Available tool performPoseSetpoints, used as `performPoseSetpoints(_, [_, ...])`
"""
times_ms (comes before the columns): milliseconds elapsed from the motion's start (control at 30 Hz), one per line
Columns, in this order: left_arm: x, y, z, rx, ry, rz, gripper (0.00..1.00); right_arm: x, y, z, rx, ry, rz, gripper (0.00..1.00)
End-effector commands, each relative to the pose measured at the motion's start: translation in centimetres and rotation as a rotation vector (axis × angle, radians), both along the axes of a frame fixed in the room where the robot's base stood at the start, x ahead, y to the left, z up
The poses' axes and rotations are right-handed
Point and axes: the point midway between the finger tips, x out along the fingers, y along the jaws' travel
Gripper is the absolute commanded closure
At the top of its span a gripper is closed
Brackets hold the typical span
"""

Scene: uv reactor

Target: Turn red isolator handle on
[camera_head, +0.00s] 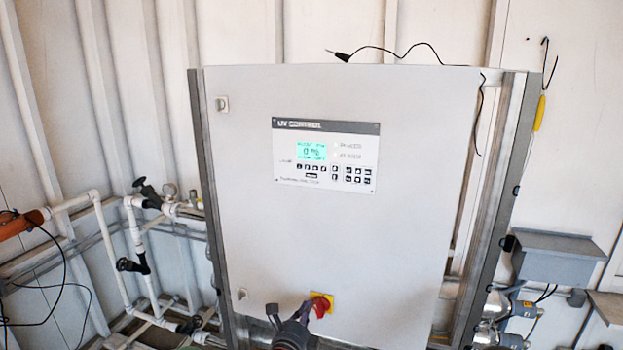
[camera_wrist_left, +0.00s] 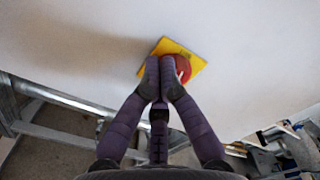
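The red isolator handle (camera_head: 321,305) sits on a yellow square plate (camera_head: 331,298) low on the front of the white control cabinet. In the left wrist view the red handle (camera_wrist_left: 183,69) and yellow plate (camera_wrist_left: 163,46) are partly hidden behind my fingertips. My left gripper (camera_head: 304,311) is at the cabinet's lower front, by the handle's left side. In the left wrist view its fingers (camera_wrist_left: 160,80) come together at the tips, with nothing visible held between them. Whether the tips touch the handle is unclear. My right gripper is not in view.
The cabinet door (camera_head: 350,240) carries a UV control panel (camera_head: 325,156) with a lit display. White pipes with black valves (camera_head: 131,265) stand at the left. Grey boxes (camera_head: 553,257) are at the right. The space before the upper door is clear.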

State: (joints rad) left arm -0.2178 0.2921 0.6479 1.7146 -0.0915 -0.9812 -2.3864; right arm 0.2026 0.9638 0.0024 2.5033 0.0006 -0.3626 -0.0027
Motion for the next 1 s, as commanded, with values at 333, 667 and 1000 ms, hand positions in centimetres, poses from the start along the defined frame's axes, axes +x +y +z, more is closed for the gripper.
performPoseSetpoints(333, [0.1,0.4,0.4,-0.001,0.001,0.001,1.0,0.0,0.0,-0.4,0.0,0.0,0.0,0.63])
performPoseSetpoints(667, [-1.3,1.1,0.5,-0.001,0.001,0.0,1.0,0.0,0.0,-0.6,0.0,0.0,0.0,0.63])
performPoseSetpoints(1000, [-4.6,2.1,0.5,-0.001,0.001,0.0,1.0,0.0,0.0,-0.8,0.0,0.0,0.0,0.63])
